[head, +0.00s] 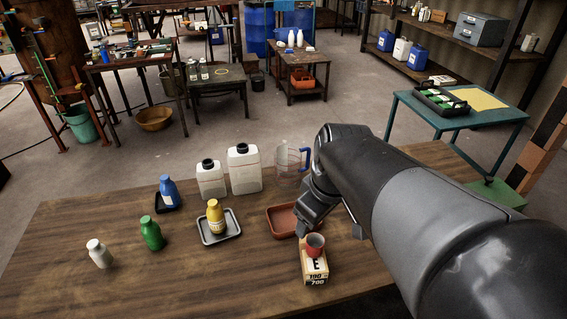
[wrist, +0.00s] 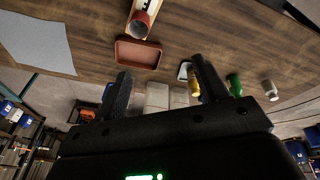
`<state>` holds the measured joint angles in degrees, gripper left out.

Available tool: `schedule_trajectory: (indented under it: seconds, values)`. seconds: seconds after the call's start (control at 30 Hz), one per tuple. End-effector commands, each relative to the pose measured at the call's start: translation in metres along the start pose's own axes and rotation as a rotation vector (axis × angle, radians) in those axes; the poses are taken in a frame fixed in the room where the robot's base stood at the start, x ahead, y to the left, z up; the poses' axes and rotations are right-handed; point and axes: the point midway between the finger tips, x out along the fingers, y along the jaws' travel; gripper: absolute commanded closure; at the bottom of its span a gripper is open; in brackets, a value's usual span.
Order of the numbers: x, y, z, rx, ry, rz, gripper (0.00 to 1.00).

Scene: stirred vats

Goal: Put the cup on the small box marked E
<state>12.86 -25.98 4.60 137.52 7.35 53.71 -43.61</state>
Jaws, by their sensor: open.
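A small red cup (head: 315,246) stands upright on the far end of the small box marked E (head: 315,270), near the front of the wooden table. In the wrist view the cup (wrist: 138,27) and part of the box (wrist: 150,6) show at the top, beyond the fingertips. My gripper (head: 329,232) is open, just behind the cup in the head view. In the wrist view its two fingers (wrist: 161,66) are spread with nothing between them, and the cup is apart from them.
A red-brown tray (head: 281,224) lies close behind and left of the box. A yellow bottle stands on a grey tray (head: 219,238). White jugs (head: 243,170) and a clear pitcher (head: 285,165) stand behind. Blue (head: 169,191), green (head: 151,233) and white (head: 99,254) bottles are left. The front left is clear.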

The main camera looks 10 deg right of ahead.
Motion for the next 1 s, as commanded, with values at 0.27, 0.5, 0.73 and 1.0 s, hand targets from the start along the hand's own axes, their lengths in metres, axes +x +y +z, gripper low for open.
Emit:
schedule_trajectory:
  seconds: [0.27, 0.5, 0.73, 1.0]
  values:
    - [-0.036, -0.031, 0.016, 0.382, 0.147, 0.087, 0.34]
    - [-0.046, -0.039, 0.023, 0.532, 0.210, 0.091, 0.34]
    - [-0.046, -0.040, 0.023, 0.543, 0.212, 0.090, 0.34]
    - [-0.046, -0.039, 0.023, 0.542, 0.211, 0.090, 0.34]
